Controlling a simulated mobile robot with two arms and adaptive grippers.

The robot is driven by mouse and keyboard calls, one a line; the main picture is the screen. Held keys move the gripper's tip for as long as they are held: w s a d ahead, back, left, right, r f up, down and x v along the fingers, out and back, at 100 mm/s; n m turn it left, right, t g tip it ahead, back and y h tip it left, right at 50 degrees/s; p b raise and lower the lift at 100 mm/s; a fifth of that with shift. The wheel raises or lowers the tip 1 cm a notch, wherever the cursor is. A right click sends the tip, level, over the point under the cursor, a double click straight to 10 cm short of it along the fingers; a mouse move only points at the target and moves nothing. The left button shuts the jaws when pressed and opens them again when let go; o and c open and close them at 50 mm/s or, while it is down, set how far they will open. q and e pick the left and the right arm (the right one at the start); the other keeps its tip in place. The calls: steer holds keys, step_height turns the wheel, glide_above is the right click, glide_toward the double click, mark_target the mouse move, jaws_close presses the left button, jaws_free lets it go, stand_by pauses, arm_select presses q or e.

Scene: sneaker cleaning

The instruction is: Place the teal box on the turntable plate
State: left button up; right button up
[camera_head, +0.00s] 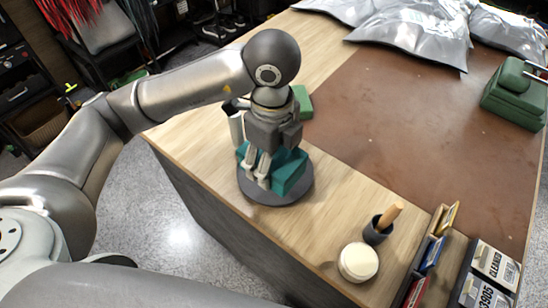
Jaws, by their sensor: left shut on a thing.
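The teal box (288,172) is at the round dark grey turntable plate (266,198), near the left front edge of the table. My left gripper (257,178) points down at the box and is shut on it. The box lies over the plate, seen from above; the gripper and wrist cover part of it. I cannot tell whether its underside touches the plate. My right gripper is not in view.
A green object (303,101) lies behind my left wrist. A white round jar (358,262) and a dark cup with a wooden handle (380,224) stand to the right. Silver bags (415,35) and a green case (515,95) lie farther back. The brown mat (400,120) is mostly clear.

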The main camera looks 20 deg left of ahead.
arm_select(q)
steer(key=w+f, duration=0.2)
steer(key=w+a+f, duration=0.1)
steer(key=w+f, duration=0.2)
steer(key=shift+a, duration=0.1)
steer(key=shift+w+a+f+p, duration=0.1)
steer(key=shift+w+f+p, duration=0.25)
steer(key=shift+w+f, duration=0.15)
steer(key=f+p, duration=0.1)
steer(key=f, duration=0.2)
steer(key=shift+w+a+f+p, duration=0.1)
steer(key=shift+w+p, duration=0.1)
steer(key=shift+p, duration=0.15)
steer(key=shift+f, duration=0.2)
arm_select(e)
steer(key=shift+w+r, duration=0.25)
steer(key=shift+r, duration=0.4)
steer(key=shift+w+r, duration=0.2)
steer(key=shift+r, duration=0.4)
arm_select(q)
steer(key=shift+f, duration=0.1)
steer(key=shift+f+b, duration=0.15)
steer(key=shift+b, duration=0.15)
steer(key=o, duration=1.3)
steer(key=shift+c, duration=0.2)
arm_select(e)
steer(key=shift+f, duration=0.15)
